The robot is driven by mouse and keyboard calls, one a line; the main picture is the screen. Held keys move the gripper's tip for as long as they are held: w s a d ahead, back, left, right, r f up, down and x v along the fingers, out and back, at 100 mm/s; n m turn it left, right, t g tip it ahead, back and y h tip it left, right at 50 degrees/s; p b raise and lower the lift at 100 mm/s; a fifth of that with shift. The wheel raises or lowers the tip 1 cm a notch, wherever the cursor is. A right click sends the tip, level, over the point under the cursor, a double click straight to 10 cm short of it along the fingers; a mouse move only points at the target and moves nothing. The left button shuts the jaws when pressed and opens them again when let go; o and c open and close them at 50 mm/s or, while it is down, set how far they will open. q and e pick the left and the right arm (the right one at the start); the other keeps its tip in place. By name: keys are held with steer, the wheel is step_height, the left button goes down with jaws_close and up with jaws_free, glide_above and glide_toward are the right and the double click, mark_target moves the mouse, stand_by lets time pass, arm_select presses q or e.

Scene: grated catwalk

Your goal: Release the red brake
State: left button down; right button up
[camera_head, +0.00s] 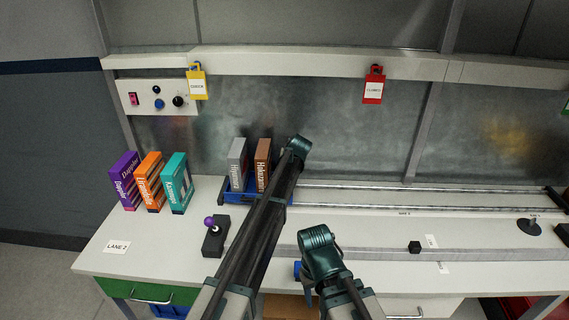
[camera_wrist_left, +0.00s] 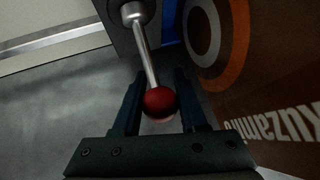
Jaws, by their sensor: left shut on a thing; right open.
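The red brake knob (camera_wrist_left: 160,102) is a round red ball on the end of a metal rod (camera_wrist_left: 147,55) in the left wrist view. The rod comes from a grey pivot (camera_wrist_left: 133,12) on a dark block. My left gripper (camera_wrist_left: 160,105) has a dark finger on each side of the ball and is shut on it. In the head view my left arm's links hide the brake and the left gripper. My right gripper (camera_head: 304,274) shows only partly, low in the middle of the head view below a teal joint; it is open, with nothing seen in it.
A brown box (camera_head: 263,164) and a grey box (camera_head: 238,165) stand in a blue tray (camera_head: 229,195). The brown box is close beside the left gripper. A purple-knobbed lever (camera_head: 209,222) and several upright boxes stand left. Rails (camera_head: 420,190) run along the right of the bench.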

arm_select(q)
steer(key=shift+w, duration=0.1)
steer(key=shift+c, duration=2.3)
jaws_free()
steer(key=shift+r, duration=0.1)
steer(key=p+v, duration=1)
steer(key=v, duration=0.3)
steer(key=shift+s+r, duration=0.25)
steer(key=shift+s, duration=0.05)
steer(key=shift+d, duration=0.15)
